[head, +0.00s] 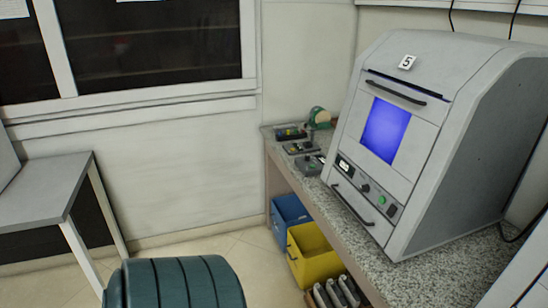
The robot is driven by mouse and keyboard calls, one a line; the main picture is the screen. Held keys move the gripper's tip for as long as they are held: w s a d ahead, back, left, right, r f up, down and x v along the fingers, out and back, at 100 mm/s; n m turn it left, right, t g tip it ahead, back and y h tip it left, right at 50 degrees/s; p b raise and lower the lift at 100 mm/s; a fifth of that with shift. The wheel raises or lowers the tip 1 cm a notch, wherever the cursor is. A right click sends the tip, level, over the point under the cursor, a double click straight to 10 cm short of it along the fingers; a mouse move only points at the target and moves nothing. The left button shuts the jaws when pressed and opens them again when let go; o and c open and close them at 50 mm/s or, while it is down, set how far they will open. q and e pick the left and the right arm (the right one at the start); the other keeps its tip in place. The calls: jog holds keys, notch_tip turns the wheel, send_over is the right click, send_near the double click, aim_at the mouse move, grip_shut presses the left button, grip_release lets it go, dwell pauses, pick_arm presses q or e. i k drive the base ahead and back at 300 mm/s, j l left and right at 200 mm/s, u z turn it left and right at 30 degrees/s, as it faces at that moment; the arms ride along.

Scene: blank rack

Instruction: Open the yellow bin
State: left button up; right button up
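The yellow bin (316,262) is under the worktop on the right, at the lower middle of the head view. Its top shows a yellow surface, and a small dark handle is on its left-facing side. I cannot tell how far it stands out from under the worktop. Neither of my grippers is in view.
A blue bin (288,214) stands just behind the yellow one. Grey upright items (337,292) are in front of it. The speckled worktop (440,268) carries a large grey machine (400,140). A dark green ribbed object (175,284) is at the bottom. Open floor (255,262) lies left of the bins.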

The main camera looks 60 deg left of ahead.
aim_at(307, 245)
jog(key=u, duration=1.9)
jog(key=i+j+z, duration=0.1)
jog(key=z, duration=0.35)
jog(key=i+j+z, duration=0.1)
jog(key=z, duration=0.35)
jog(key=i+j+z, duration=0.2)
jog(key=j, duration=0.35)
jog(key=i+j+z, duration=0.2)
jog(key=j, duration=0.4)
jog(key=j+z, duration=0.2)
jog(key=j, duration=0.35)
jog(key=i+j, duration=0.1)
jog(key=j, duration=0.7)
jog(key=i+j, duration=0.1)
jog(key=j, duration=0.7)
